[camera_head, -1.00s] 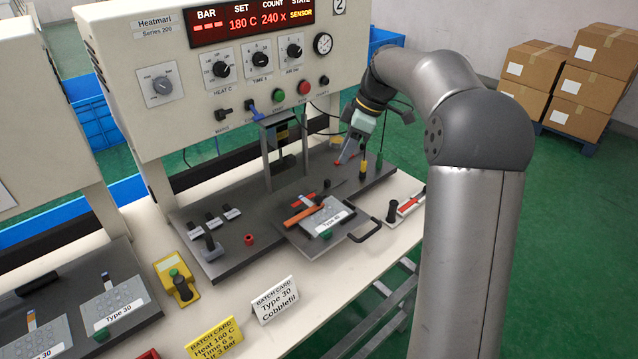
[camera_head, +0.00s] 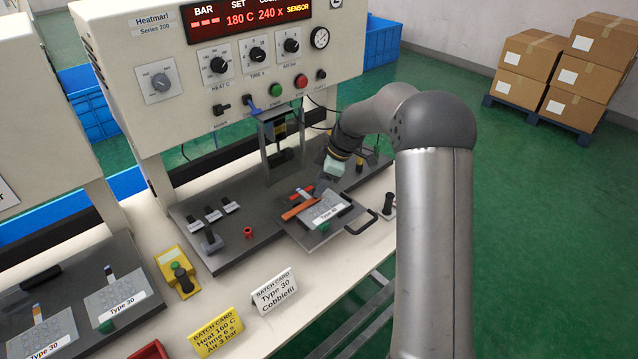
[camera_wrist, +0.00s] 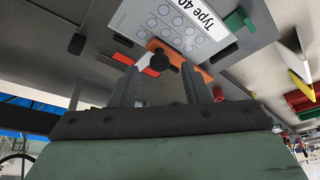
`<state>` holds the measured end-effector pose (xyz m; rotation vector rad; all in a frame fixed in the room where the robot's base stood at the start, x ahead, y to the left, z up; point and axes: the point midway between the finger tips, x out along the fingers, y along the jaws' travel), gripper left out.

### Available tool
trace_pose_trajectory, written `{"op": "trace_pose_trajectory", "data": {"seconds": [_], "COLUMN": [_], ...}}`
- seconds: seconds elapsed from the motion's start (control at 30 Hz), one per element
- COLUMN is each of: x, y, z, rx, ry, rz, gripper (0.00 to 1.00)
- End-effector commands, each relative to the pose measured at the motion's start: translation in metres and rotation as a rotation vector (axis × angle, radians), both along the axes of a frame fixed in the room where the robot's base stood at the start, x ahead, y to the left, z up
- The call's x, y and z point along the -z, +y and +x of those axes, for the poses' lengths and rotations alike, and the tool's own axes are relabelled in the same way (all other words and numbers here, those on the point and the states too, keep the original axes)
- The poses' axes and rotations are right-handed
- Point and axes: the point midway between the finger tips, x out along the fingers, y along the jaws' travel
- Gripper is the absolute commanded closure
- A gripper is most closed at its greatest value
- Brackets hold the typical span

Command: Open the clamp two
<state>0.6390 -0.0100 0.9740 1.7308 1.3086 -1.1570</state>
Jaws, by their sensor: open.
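A red piece (camera_head: 301,192) sits behind the plate. No number marks either as clamp two. My gripper (camera_wrist: 163,82) is open just above the tray. A black knob (camera_wrist: 158,62) shows between its fingertips, apparently untouched. In the head view, my wrist hides part of the tray's back.
The press head (camera_head: 276,135) and its posts stand behind the tray. A black tray handle (camera_head: 378,221) sticks out at the right. Batch cards (camera_head: 274,294) stand on the front table.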

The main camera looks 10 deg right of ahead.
Motion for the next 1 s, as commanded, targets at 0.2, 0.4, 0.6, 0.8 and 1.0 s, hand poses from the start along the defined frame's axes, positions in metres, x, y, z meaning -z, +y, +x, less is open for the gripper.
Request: {"op": "trace_pose_trajectory", "data": {"seconds": [0.2,0.4,0.6,0.8,1.0], "x": [0.013,0.014,0.014,0.014,0.010], "y": [0.006,0.006,0.006,0.005,-0.001], "z": [0.001,0.002,0.001,0.001,0.001], "rx": [0.000,0.000,0.000,0.001,0.014], "ry": [0.001,0.000,-0.001,-0.002,-0.024], "rz": [0.000,0.000,0.000,-0.003,-0.039], "gripper": [0.58,0.58,0.96,1.00,1.00]}}
